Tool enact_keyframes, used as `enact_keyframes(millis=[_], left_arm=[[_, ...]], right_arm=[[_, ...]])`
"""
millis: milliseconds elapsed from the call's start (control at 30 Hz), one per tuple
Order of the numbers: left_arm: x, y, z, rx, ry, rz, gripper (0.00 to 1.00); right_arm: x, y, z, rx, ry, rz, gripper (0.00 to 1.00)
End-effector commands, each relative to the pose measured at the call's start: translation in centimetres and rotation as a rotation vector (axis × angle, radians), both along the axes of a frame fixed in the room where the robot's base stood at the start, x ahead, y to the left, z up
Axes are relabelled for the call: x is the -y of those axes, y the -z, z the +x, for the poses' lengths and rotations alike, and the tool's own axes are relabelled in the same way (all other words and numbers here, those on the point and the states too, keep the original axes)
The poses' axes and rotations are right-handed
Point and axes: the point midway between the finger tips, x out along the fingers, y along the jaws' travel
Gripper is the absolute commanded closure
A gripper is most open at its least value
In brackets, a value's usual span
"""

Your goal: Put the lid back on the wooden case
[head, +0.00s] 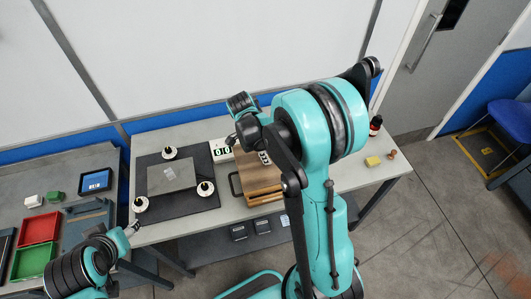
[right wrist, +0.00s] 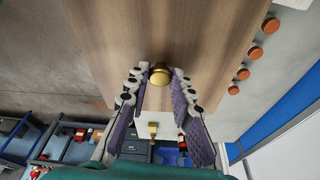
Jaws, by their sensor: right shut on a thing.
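In the head view the wooden lid (head: 258,178) is a flat brown board over the wooden case (head: 265,201), whose lighter front edge shows below it. Whether the lid touches the case I cannot tell. In the right wrist view the lid (right wrist: 165,30) fills the upper middle, with a brass knob (right wrist: 160,74) between my fingers. My right gripper (right wrist: 160,92) is shut on this knob; in the head view the gripper (head: 264,158) is partly hidden by my arm. My left gripper (head: 132,229) is by the bench's front left corner; its opening is unclear.
A dark mat (head: 178,209) with a grey plate and white round pieces lies left of the case. A black handle (head: 235,185) stands beside the case. A yellow block (head: 372,161) lies right. Several reddish discs (right wrist: 256,52) line the lid's right edge.

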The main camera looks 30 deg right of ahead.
Motion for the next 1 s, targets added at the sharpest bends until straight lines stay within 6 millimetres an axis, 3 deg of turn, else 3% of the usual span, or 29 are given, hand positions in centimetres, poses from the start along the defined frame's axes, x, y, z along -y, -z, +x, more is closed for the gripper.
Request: enact_keyframes(millis=[500, 1000], left_arm=[[0.0, 3.5, 0.0, 0.0, 0.0, 0.0, 0.5], [0.0, 3.7, 0.0, 0.0, 0.0, 0.0, 0.5]], right_arm=[[0.0, 4.4, 0.0, 0.0, 0.0, 0.0, 1.0], [0.0, 4.6, 0.0, 0.0, 0.0, 0.0, 1.0]])
